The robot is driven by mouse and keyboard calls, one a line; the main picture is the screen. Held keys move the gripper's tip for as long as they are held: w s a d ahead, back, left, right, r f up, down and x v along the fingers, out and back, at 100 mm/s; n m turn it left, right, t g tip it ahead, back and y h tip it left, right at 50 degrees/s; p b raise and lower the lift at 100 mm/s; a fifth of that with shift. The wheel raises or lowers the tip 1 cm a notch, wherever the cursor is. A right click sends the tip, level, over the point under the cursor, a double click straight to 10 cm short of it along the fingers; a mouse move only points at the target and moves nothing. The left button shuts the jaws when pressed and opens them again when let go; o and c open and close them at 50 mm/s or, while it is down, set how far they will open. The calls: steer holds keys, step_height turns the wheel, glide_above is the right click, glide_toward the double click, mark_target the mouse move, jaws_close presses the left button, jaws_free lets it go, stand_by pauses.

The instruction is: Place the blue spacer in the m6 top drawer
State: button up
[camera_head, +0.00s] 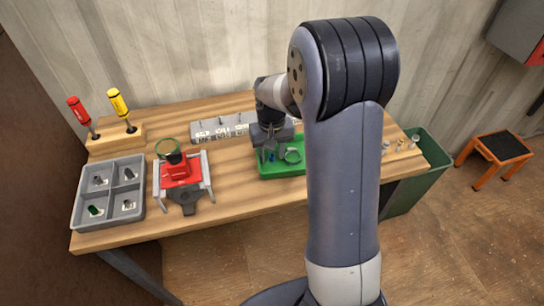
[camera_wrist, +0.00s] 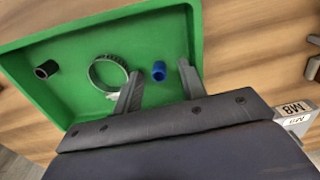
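The blue spacer (camera_wrist: 159,70) lies in the green tray (camera_wrist: 95,36), between and slightly apart from my fingers in the wrist view. My gripper (camera_wrist: 158,76) is open above the tray, one finger on each side of the spacer. In the head view my gripper (camera_head: 268,151) is down at the green tray (camera_head: 283,170), and the spacer (camera_head: 272,157) is a small blue spot beside the fingers. The grey labelled drawer unit (camera_head: 222,127) stands behind the tray; its small labels are hard to read and my arm hides part of it.
A ring clamp (camera_wrist: 107,72) and a dark cylinder (camera_wrist: 46,69) also lie in the tray. A grey divided bin (camera_head: 108,193), a red fixture (camera_head: 181,172) and two screwdrivers (camera_head: 120,103) are on the left. Small parts (camera_head: 400,146) stand at the bench's right end.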

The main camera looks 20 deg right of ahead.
steer(key=shift+c, duration=0.5)
jaws_close()
